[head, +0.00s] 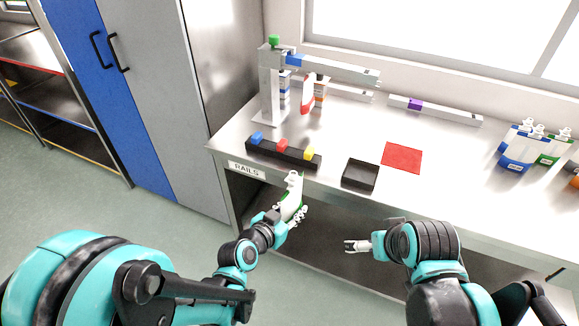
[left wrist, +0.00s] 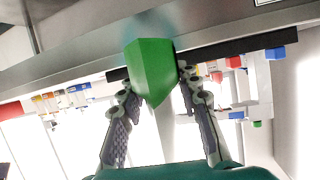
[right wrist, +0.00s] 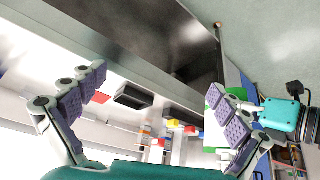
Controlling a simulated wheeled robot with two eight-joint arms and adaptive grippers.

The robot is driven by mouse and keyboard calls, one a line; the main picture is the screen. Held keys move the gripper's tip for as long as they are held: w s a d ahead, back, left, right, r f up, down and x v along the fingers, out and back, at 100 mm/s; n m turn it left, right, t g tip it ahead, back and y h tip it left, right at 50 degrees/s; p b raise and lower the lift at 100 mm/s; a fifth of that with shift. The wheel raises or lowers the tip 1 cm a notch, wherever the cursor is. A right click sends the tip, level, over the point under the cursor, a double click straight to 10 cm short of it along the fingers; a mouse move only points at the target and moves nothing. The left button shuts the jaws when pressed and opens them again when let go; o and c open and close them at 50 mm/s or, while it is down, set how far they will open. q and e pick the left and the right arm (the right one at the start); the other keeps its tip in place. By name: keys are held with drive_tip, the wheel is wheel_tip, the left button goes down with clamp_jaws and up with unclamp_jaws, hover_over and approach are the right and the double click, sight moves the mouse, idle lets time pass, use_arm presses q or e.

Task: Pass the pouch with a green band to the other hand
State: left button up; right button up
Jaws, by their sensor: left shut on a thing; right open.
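The pouch with a green band (head: 290,204) is white with a spout and green at its edge. My left gripper (head: 288,217) is shut on it and holds it up in front of the table's front edge. In the left wrist view the green end of the pouch (left wrist: 152,72) shows between the left fingers (left wrist: 155,95). My right gripper (head: 352,246) is open and empty, to the right of the pouch and lower in the head view, apart from it. In the right wrist view the pouch (right wrist: 214,115) shows partly behind a finger of the open right gripper (right wrist: 160,105).
The metal table (head: 330,145) bears a black rail with colored blocks (head: 283,153), a black tray (head: 360,175), a red mat (head: 402,157) and a stand (head: 270,85) with a hanging red-banded pouch (head: 308,93). Blue and green pouches (head: 520,148) stand at the right.

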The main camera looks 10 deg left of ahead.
drive_tip(key=w+a+r+n+g, duration=0.3)
drive_tip(key=w+a+r+n, duration=0.2)
drive_tip(key=w+a+r, duration=0.35)
wheel_tip(320, 180, up, 5)
drive_tip(key=n+g, duration=0.3)
drive_tip(key=n, duration=0.3)
hover_over(290, 189)
drive_tip(key=w+d, duration=0.1)
drive_tip(key=w, duration=0.1)
drive_tip(key=shift+f, duration=0.1)
drive_tip(key=shift+w+a, duration=0.1)
drive_tip(key=shift+a, duration=0.45)
wheel_tip(290, 189, down, 12)
drive_tip(key=shift+r, duration=0.1)
drive_tip(key=c, duration=0.8)
use_arm(q)
drive_tip(key=o, duration=1.2)
use_arm(e)
drive_tip(key=shift+o, duration=0.2)
